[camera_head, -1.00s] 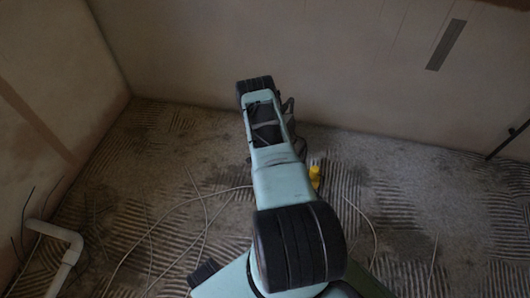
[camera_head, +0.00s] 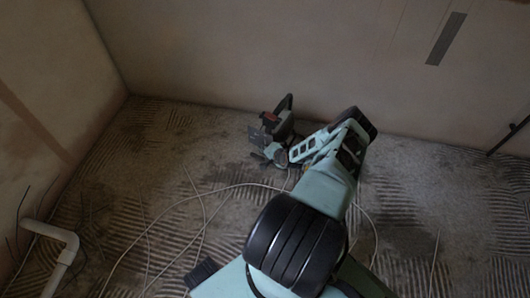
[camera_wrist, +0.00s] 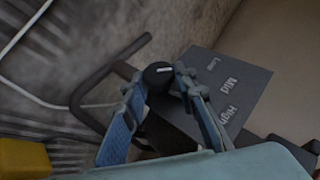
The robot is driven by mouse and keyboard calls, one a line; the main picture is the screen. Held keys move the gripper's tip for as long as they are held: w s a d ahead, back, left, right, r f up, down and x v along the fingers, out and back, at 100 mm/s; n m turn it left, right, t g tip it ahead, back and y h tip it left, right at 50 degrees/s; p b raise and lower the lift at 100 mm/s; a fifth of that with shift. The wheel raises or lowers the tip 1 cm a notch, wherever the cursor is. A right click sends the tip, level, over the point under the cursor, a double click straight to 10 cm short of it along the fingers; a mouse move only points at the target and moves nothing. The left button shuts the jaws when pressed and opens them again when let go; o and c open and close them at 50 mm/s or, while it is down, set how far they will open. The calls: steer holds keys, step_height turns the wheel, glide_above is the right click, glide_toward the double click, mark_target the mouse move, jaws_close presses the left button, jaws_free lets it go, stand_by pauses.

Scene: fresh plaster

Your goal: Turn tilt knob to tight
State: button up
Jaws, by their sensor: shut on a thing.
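In the wrist view a round black knob (camera_wrist: 158,72) with a white pointer line sits beside a dark panel (camera_wrist: 232,88) lettered Low, Mid and High. No word "tight" is readable. My gripper (camera_wrist: 160,79) has its two blue fingers on either side of the knob and is shut on it. The pointer line lies roughly sideways in the picture. In the head view the dark device (camera_head: 284,116) stands on the floor near the back wall, with my gripper (camera_head: 273,152) at its front. The knob itself cannot be made out there.
A dark bent tube handle (camera_wrist: 88,88) rises left of the knob. A yellow object (camera_wrist: 22,158) lies at the lower left. A pale cable (camera_head: 205,205) crosses the ridged floor. A white pipe (camera_head: 66,248) stands at the left. The right floor is mostly clear.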

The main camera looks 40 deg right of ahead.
steer(key=shift+s+d+f+m+t+y, duration=0.1)
steer(key=shift+m+t+y, duration=0.1)
steer(key=shift+t, duration=0.6)
steer(key=shift+s+d+f+m+t+y, duration=0.1)
steer(key=shift+m+t+y, duration=0.1)
steer(key=shift+t, duration=1.1)
steer(key=o, duration=1.2)
steer(key=shift+c, duration=0.2)
steer(key=shift+s, duration=0.1)
steer(key=v, duration=1.1)
steer(key=shift+s+r, duration=0.15)
steer(key=shift+s, duration=0.25)
